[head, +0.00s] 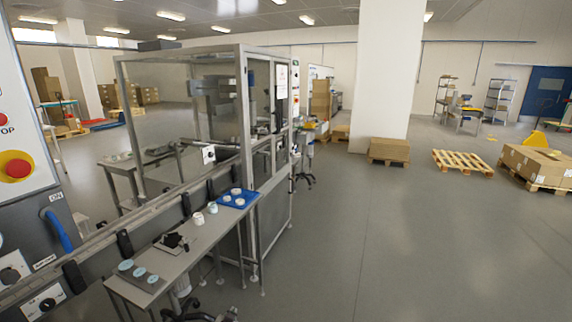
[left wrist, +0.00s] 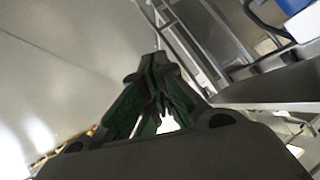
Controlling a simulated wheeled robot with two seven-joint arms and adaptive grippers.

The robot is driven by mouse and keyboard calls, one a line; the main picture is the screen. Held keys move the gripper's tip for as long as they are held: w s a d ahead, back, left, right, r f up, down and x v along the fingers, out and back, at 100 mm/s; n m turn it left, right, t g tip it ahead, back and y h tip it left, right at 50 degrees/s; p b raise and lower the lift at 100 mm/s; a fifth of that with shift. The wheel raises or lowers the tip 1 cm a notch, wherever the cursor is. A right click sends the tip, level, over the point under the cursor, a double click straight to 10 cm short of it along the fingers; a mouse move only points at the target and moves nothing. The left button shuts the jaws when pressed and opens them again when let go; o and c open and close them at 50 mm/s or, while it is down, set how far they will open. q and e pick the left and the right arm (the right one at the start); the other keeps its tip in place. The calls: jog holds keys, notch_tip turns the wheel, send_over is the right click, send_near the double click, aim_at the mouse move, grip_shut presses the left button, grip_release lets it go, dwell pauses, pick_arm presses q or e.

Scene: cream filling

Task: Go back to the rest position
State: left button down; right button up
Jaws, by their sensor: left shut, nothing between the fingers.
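My left gripper (left wrist: 154,68) shows in the left wrist view. Its dark and green fingers come together at the tips, and nothing is between them. It points over open grey floor, with metal frame parts to its right. I cannot make out either gripper in the head view. My right gripper is in neither view.
A narrow metal table (head: 205,236) stands along the machine. It bears a blue tray (head: 246,204) with white jars, two loose jars (head: 198,218), a small black object (head: 172,241) and several pale discs (head: 139,272). The framed machine (head: 250,120) stands behind. Floor (head: 400,240) to the right is clear.

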pick_arm(q)
jog(key=s+a+f+n+g+h, duration=0.15)
jog(key=s+f+g, duration=0.35)
jog(key=s+f, duration=2)
jog(key=s+a+f+g, duration=0.1)
jog(key=s+f, duration=0.2)
jog(key=s, duration=0.9)
jog(key=s+a+f+g, duration=0.1)
jog(key=s+f, duration=0.3)
jog(key=s, duration=0.8)
jog(key=s+a+f+g+y, duration=0.1)
jog(key=s+a+f+g, duration=0.1)
jog(key=s, duration=1)
jog(key=shift+f+n+g, duration=0.35)
jog(key=shift+f+g, duration=0.35)
jog(key=shift+f, duration=0.15)
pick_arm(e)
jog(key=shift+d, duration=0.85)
